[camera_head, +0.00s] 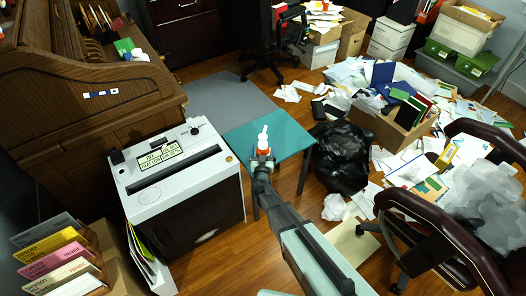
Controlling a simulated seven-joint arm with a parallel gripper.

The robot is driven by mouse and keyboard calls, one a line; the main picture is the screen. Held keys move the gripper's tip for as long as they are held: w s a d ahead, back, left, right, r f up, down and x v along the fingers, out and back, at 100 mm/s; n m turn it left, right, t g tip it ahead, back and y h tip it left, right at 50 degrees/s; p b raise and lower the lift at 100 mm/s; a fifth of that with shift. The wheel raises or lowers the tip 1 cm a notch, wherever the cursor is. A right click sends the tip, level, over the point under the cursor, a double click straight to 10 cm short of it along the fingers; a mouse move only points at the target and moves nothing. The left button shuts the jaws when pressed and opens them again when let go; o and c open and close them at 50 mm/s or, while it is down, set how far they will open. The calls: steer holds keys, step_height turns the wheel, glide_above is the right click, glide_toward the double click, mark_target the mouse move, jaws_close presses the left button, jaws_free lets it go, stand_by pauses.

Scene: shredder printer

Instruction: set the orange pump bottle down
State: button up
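The orange pump bottle (263,150) has a white pump top and stands upright at the end of my arm. My gripper (262,158) is at the bottle's lower part, with its fingers against the sides, and appears shut on it. The gripper hides the bottle's base. Bottle and gripper are in front of the small teal table (237,143). I cannot tell whether the base touches the tabletop or hangs above it.
A white shredder-like machine (150,205) with a dark slot stands close left of the table. A black garbage bag (341,158) is close on the right. Papers and a cardboard box (396,135) cover the floor further right. The table's left part is bare.

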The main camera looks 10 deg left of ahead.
steer(key=shift+r, duration=0.25)
steer(key=s+d, duration=0.2)
steer(key=s, duration=1)
steer(key=shift+f, duration=0.1)
steer(key=s+d+f+g, duration=1.3)
steer(key=s+d+f, duration=0.2)
steer(key=d+f, duration=0.2)
steer(key=s+d+r+m+g+h, duration=0.1)
steer(key=s+d+g, duration=0.4)
steer(key=s, duration=0.7)
steer(key=s+d+r+g+h, duration=0.1)
steer(key=s+d+g, duration=0.5)
steer(key=s+d, duration=0.3)
steer(key=s, duration=0.3)
steer(key=shift+s+d+r+m+g+h, duration=0.3)
steer(key=shift+s+r+m+h, duration=0.05)
steer(key=shift+m+h, duration=0.05)
